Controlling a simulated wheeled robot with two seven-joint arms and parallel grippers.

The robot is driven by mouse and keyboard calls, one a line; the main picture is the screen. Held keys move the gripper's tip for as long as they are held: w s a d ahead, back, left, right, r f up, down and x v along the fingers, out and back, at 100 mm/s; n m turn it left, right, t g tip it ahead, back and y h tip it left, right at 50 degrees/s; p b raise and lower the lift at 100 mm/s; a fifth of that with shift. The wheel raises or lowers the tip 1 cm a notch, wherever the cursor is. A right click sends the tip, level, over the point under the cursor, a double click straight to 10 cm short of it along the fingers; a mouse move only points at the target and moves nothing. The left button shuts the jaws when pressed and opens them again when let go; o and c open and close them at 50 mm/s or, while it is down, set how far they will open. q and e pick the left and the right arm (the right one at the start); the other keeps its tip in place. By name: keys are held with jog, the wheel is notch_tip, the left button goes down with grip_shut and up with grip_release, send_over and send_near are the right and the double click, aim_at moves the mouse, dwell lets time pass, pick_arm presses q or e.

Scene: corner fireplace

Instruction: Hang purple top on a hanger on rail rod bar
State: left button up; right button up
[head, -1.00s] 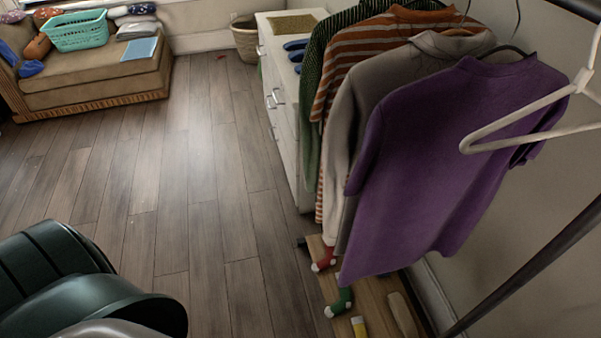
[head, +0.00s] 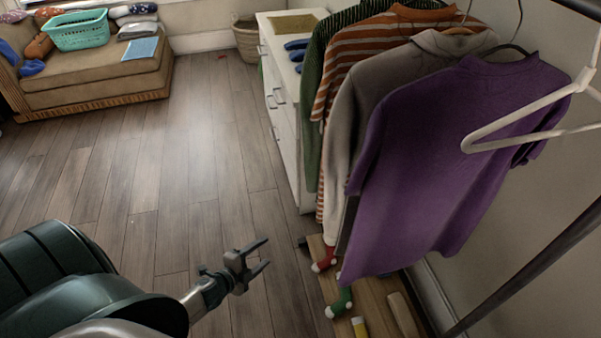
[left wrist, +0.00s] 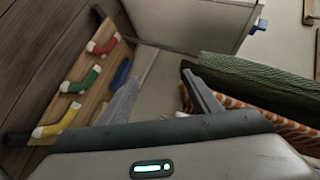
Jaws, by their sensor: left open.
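The purple top (head: 440,170) hangs on a dark hanger (head: 508,48) whose thin hook rises toward the top edge in the head view. It is the nearest garment in a row. Part of the dark rail rod (head: 585,7) shows at the top right corner; where the hook meets it is out of frame. An empty white hanger (head: 520,118) hangs in front of the top's right side. My left gripper (head: 266,254) is open and empty, low over the floor, left of the top and apart from it. Its fingers also show in the left wrist view (left wrist: 162,98). My right gripper is not in view.
Beyond the top hang grey (head: 400,100), orange-striped (head: 370,50) and green (head: 318,90) garments. A wooden board (head: 375,300) with socks lies below. A slanting dark pole (head: 530,265) stands at right. A white drawer unit (head: 285,120) stands behind. The floor at left is clear.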

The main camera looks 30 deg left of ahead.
pick_arm(q)
jog(key=w+d+r+m+t+h, duration=0.25)
jog(key=r+m, duration=0.45)
jog(key=r, duration=0.7)
jog(key=w+d+r+m+t+h, duration=0.15)
jog(key=w+r+m+h, duration=0.35)
jog(key=r, duration=1)
jog(key=s+d+r+m+g+h, duration=0.2)
jog(key=s+d+r+m, duration=0.3)
jog(key=r+m, duration=0.4)
jog(key=s+d+r+m+g+h, duration=0.2)
jog(key=s+d+r+m+h, duration=0.1)
jog(key=s+d+r+m, duration=0.2)
notch_tip(320, 180, up, 6)
jog(key=d+m, duration=0.2)
jog(key=m, duration=0.2)
jog(key=shift+s+d, duration=0.2)
jog(key=shift+d, duration=0.05)
jog(key=shift+w+r, duration=0.1)
